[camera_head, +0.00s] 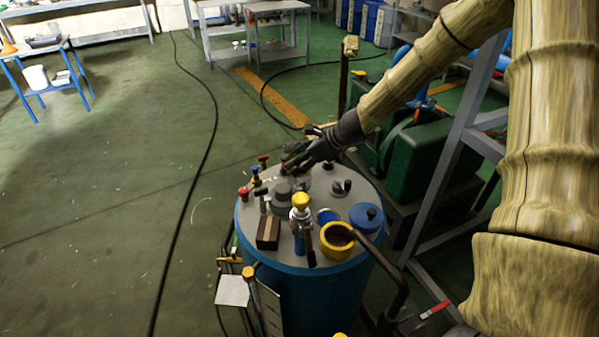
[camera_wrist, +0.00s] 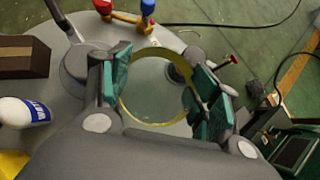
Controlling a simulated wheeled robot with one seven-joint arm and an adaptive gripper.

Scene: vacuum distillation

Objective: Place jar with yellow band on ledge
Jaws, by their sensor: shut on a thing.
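My gripper (camera_wrist: 157,92) is shut on a clear glass jar (camera_wrist: 155,108) with a yellow band, its green-padded fingers on either side of it. In the wrist view I look down through the jar to a grey surface. In the head view my gripper (camera_head: 292,168) is over the far part of the grey top (camera_head: 262,211) of a blue round vessel (camera_head: 310,300); the jar is mostly hidden there. I cannot tell whether the jar touches this top. No separate ledge can be made out with certainty.
The vessel top carries a brown block (camera_head: 268,232), a yellow cup (camera_head: 336,241), a blue lid (camera_head: 366,217), a yellow-capped valve (camera_head: 300,203) and red and blue knobs (camera_head: 255,172). Green machinery (camera_head: 415,155) and a grey frame (camera_head: 440,185) stand to the right. The floor at left is mostly clear.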

